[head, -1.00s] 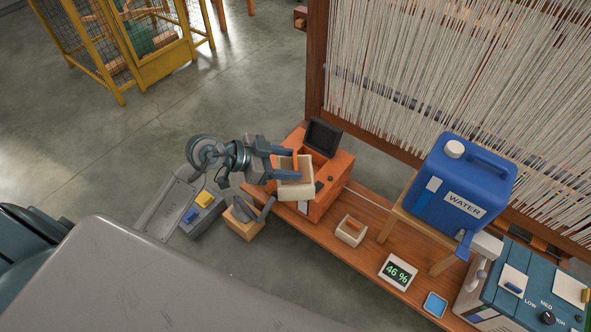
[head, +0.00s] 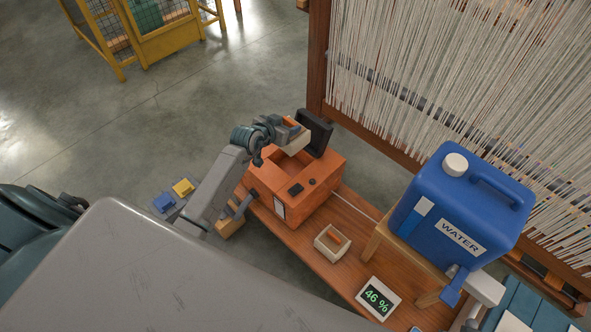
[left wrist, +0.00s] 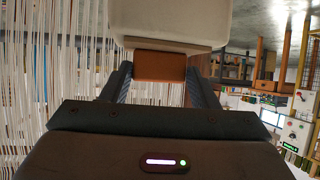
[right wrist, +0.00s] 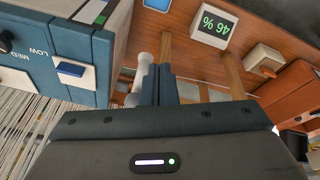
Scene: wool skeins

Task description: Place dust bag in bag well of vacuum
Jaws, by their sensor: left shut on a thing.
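My left gripper (head: 288,128) is shut on the cream dust bag (head: 294,142) by its orange collar. The bag is above the far part of the orange vacuum (head: 315,190), beside its raised black lid (head: 315,132). The open well of the vacuum (head: 283,168) shows partly under the gripper and bag; I cannot tell whether the bag touches it. In the left wrist view the orange collar (left wrist: 160,66) sits between the fingers, with the pale bag body (left wrist: 182,20) beyond. My right gripper (right wrist: 160,86) shows only in its wrist view, fingers together and empty.
A small cream box with an orange piece (head: 333,242) and a 46 % display (head: 377,298) stand on the wooden bench (head: 300,238). A blue water tank (head: 465,210) stands on a stool at right. A loom (head: 430,80) rises behind. Floor behind the vacuum is clear.

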